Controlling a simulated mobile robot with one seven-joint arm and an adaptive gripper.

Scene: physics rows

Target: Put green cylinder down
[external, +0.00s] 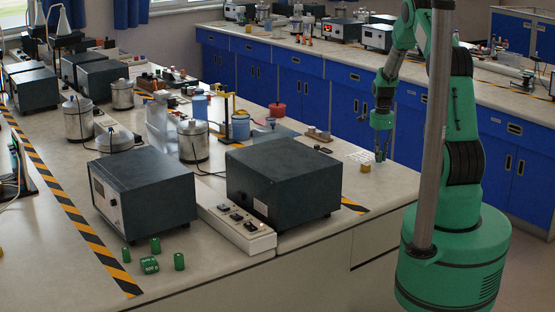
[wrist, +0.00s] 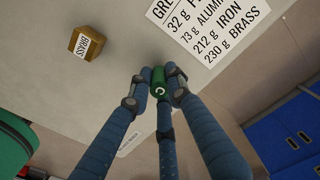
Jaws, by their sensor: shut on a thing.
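The green cylinder (wrist: 159,83) shows in the wrist view between the fingertips of my gripper (wrist: 157,86). My gripper is shut on it. A light mark is on the end of the cylinder that faces the camera. Under it is the pale bench top (wrist: 105,73), near the bench edge; I cannot tell whether the cylinder touches it. In the external view my gripper (external: 381,155) is low at the right end of the bench, beside a printed white sheet (external: 358,157). The held cylinder is hard to make out there.
A brass block (wrist: 86,43) labelled BRASS stands left of my gripper in the wrist view. The sheet (wrist: 205,25) lists masses of metals. Several other green pieces (external: 150,265) stand at the front left of the bench. Dark boxes (external: 284,180) and a power strip (external: 235,228) stand between.

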